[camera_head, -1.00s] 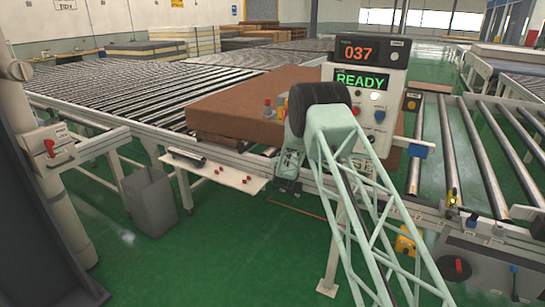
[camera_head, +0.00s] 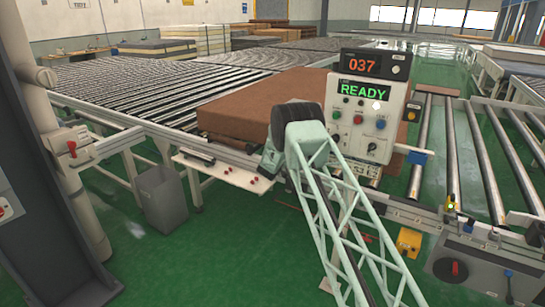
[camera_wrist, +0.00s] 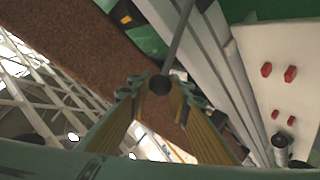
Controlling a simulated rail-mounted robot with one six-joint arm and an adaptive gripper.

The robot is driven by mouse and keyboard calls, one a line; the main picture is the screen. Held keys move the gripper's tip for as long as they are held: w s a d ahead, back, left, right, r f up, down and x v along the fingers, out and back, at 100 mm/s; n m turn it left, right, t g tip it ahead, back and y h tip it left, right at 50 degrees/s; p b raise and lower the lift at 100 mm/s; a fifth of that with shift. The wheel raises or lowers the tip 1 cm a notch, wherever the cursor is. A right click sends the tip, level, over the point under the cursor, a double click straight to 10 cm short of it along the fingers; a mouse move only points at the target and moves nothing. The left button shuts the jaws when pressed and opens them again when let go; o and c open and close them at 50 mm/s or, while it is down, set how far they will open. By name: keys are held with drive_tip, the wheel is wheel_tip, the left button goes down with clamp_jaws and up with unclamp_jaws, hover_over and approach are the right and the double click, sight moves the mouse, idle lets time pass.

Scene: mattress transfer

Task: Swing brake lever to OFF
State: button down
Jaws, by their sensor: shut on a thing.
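In the wrist view a lever with a thin grey rod (camera_wrist: 181,35) ends in a dark round knob (camera_wrist: 160,85). My gripper (camera_wrist: 160,92) has its two yellow-padded fingers closed around this knob, which sits between the fingertips. The rod runs up the picture away from the knob, beside a pale rail. No OFF marking is readable near the lever. In the head view my arm's dark joint hides the fingers and the lever.
A brown mattress (camera_head: 250,110) lies on the roller conveyor behind my arm. A console (camera_head: 367,115) reads READY. A white shelf (camera_head: 230,172) with red knobs sticks out at the conveyor's front. A grey bin (camera_head: 165,200) stands below left. Green floor is clear in front.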

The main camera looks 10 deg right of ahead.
drive_tip(key=shift+w+a+f, duration=0.1)
drive_tip(key=shift+a+f, duration=0.05)
drive_tip(key=shift+a, duration=0.05)
idle(0.5)
drive_tip(key=c, duration=2.4)
unclamp_jaws()
drive_tip(key=shift+w+a+f, duration=0.1)
drive_tip(key=shift+a, duration=0.1)
drive_tip(key=shift+d, duration=0.1)
drive_tip(key=shift+s+r, duration=0.2)
drive_tip(key=shift+s+r, duration=0.1)
drive_tip(key=shift+s, duration=0.05)
drive_tip(key=shift+v, duration=5.65)
